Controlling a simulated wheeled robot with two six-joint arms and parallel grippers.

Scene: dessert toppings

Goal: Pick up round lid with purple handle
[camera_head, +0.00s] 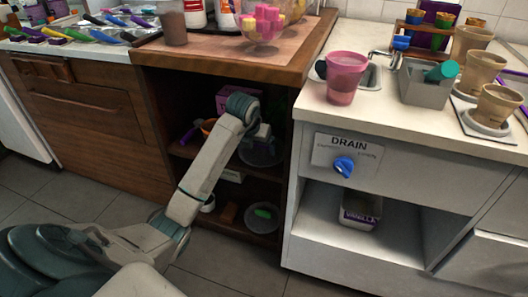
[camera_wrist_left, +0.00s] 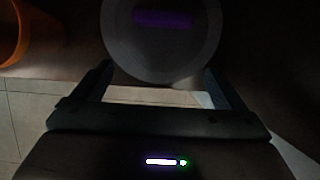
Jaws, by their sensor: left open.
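The round lid (camera_wrist_left: 163,58) is a dark grey disc in the left wrist view, cut off by the top edge. Its purple handle (camera_wrist_left: 163,19) lies across it near the top. My left gripper (camera_wrist_left: 158,76) is open, with its two fingers on either side of the lid's near edge. I cannot tell whether they touch it. In the head view my left gripper (camera_head: 262,134) is inside the dark shelf under the wooden counter, partly hidden by my arm. A round grey disc (camera_head: 260,155) shows just below it there; its handle is hidden. My right gripper is not in view.
An orange container (camera_wrist_left: 12,30) stands left of the lid. A lower shelf holds another round lid with a green handle (camera_head: 263,214). The wooden counter (camera_head: 225,58) overhangs the shelf, and the white drain cabinet (camera_head: 397,185) stands at its right.

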